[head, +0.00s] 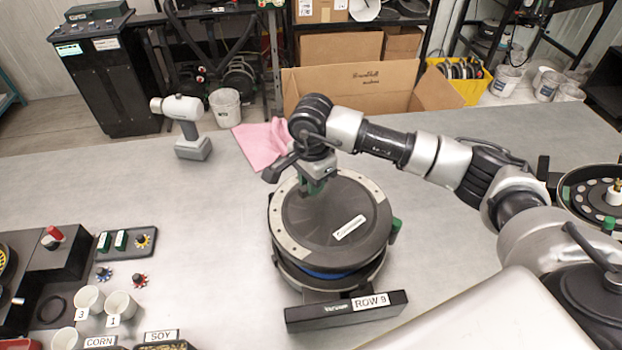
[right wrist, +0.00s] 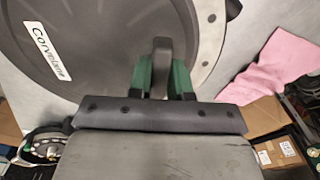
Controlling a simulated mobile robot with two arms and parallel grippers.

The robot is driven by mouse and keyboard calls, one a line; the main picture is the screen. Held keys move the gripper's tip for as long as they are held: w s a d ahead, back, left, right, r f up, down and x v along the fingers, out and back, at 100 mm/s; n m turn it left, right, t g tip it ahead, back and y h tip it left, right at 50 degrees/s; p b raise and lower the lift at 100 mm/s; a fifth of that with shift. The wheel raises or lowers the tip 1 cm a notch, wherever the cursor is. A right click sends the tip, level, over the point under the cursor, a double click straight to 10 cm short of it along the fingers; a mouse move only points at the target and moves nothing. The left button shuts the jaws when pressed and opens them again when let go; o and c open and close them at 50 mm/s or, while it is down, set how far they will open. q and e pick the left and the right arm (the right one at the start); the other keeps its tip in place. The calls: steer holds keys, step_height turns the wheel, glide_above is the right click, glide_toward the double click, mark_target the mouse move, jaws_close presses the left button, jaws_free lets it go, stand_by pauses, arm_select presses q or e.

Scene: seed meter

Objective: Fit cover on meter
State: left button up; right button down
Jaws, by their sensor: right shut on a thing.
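The cover (head: 325,225) is a round dark disc with a pale grey rim strip along its left side and a white label. It also shows in the right wrist view (right wrist: 110,45). It lies over the meter (head: 335,283), a dark round housing on a base labelled ROW 9. A blue band shows between them at the front; I cannot tell whether the cover is fully seated. My right gripper (head: 314,188) comes down at the cover's back edge. Its green fingers (right wrist: 162,75) are shut on the cover's dark upright tab. My left gripper is not in view.
Another open round meter (head: 600,195) stands at the right edge.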

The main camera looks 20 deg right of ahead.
mark_target(312, 200)
steer(key=shift+s+f, duration=0.3)
steer(key=shift+f, duration=0.1)
steer(key=shift+f+b, duration=0.35)
step_height(312, 200, down, 3)
steer(key=shift+w+r+b, duration=0.15)
steer(key=shift+b, duration=1.05)
steer(key=shift+b, duration=0.7)
steer(key=shift+f+b, duration=0.75)
steer(key=shift+b, duration=0.3)
steer(key=shift+f+b, duration=0.35)
steer(key=shift+b, duration=0.55)
stand_by(1.1)
stand_by(0.5)
